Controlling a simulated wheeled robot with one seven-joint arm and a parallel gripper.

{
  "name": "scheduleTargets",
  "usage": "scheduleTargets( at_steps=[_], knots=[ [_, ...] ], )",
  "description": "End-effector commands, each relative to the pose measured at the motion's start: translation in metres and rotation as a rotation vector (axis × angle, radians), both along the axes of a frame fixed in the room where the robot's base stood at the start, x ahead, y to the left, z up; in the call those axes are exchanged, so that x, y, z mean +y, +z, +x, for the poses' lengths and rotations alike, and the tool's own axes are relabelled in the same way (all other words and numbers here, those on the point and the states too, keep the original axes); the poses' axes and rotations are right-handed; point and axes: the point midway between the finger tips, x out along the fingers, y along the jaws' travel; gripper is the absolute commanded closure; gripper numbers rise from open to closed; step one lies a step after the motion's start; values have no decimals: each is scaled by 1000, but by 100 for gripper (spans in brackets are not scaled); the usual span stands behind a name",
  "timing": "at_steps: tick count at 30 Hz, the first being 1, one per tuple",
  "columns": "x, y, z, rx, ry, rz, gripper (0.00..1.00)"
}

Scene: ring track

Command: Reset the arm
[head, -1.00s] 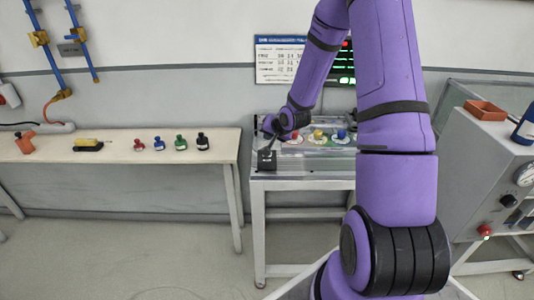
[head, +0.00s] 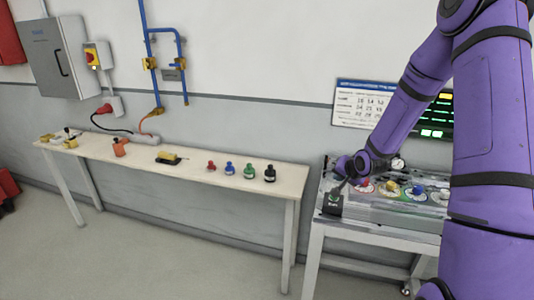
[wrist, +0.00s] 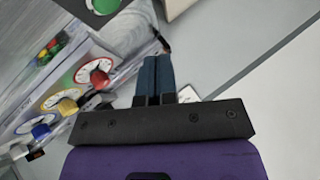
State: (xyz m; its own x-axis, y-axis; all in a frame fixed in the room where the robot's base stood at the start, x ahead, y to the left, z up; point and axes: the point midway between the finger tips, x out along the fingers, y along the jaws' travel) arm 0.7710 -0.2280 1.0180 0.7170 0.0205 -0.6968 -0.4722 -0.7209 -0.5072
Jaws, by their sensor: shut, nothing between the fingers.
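My purple arm crosses the right side of the head view and reaches down to the left. My gripper shows in the wrist view (wrist: 154,78), with its two dark blue fingers together and nothing between them. In the head view its tip is small and hard to make out, close by a small dark box with a green button (head: 332,203) at the left end of the control bench (head: 385,232). In the wrist view a round green button (wrist: 105,6) lies beyond the fingertips. I cannot tell whether the fingers touch the box.
Dials with red, yellow and blue knobs (wrist: 67,105) lie left of my fingers. A long table (head: 225,178) at left holds several small coloured bottles (head: 249,171), a yellow-and-black tool (head: 168,158) and an orange item (head: 120,147). Floor in front is clear.

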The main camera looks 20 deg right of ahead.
Motion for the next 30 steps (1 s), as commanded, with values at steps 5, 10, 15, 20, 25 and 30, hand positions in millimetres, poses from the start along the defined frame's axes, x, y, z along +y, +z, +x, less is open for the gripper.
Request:
scheduleTargets(
  at_steps=[5, 10, 15, 20, 25, 30],
  knots=[
    [3, 10, -1, 7, 12, -24, 100],
    [14, 48, -11, 48, 57, -117, 100],
    [30, 95, -30, 103, 110, -224, 100],
    [48, 138, -55, 149, 156, -308, 100],
    [67, 179, -87, 192, 203, -378, 100],
    [87, 216, -126, 230, 254, -431, 100]
  ],
)
